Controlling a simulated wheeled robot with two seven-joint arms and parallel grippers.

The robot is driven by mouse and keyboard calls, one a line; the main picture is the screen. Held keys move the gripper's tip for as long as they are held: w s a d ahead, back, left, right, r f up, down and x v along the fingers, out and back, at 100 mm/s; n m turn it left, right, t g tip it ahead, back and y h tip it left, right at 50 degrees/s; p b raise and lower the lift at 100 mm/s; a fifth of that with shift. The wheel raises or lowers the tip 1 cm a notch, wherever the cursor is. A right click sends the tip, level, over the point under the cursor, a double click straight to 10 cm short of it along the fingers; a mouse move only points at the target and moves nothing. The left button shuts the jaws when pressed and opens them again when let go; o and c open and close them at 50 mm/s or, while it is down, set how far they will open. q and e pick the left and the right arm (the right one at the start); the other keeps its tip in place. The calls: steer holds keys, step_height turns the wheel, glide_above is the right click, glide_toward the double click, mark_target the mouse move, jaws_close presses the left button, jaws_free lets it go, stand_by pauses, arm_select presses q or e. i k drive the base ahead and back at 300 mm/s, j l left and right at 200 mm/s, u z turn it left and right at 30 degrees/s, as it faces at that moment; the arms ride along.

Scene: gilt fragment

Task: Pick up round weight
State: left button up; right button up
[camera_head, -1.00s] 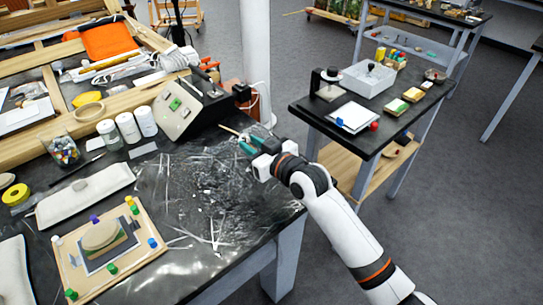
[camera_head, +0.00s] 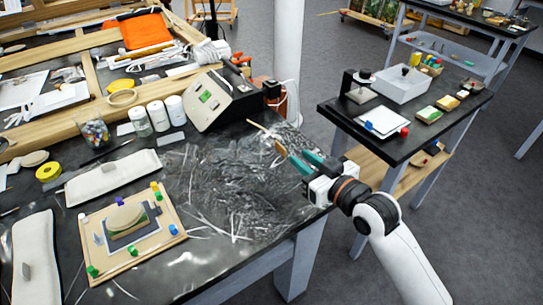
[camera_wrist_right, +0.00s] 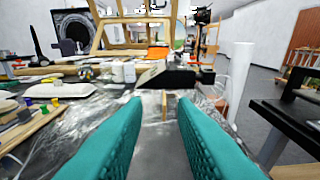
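In the right wrist view the left edge shows only part of the board (camera_wrist_right: 42,128). My right gripper (camera_head: 305,162) is at the table's right edge, well to the right of the board. Its two teal fingers are apart, with nothing held between them, as the right wrist view also shows (camera_wrist_right: 160,115). My left gripper is not in view.
Colored pegs stand around the board. White pads (camera_head: 115,177) lie beside it. White jars (camera_head: 158,115) and a slanted control box (camera_head: 222,98) stand behind. A thin wooden stick (camera_head: 262,130) lies near my right gripper. A side table (camera_head: 405,145) with a white tray stands right.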

mark_target(124, 216)
steer(key=u, duration=1.25)
